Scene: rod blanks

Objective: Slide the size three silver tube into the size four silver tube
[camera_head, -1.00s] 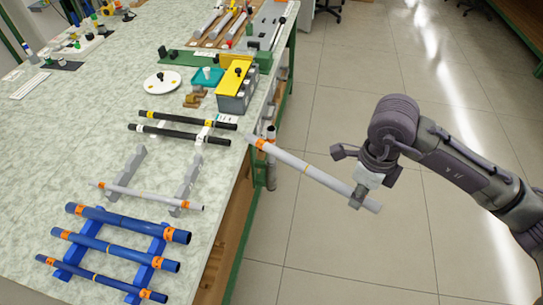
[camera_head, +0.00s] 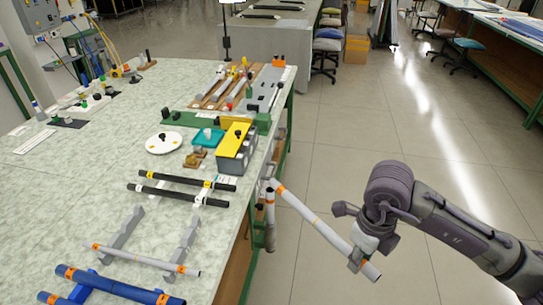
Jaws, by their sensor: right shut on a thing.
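My right gripper (camera_head: 358,259) is shut on a silver tube (camera_head: 318,222) with orange bands, near its lower right end. The tube slants down to the right over the floor, and its upper left end is beside the table edge. A thinner silver tube (camera_head: 140,257) with orange bands lies across the grey rack (camera_head: 183,245). Size marks are too small to read.
Two black rods (camera_head: 180,188) lie behind the grey rack. Blue tubes (camera_head: 118,284) lie at the front left, cut by the frame. A yellow-topped grey box (camera_head: 236,150) and a white disc (camera_head: 163,143) stand farther back. The floor right of the table is open.

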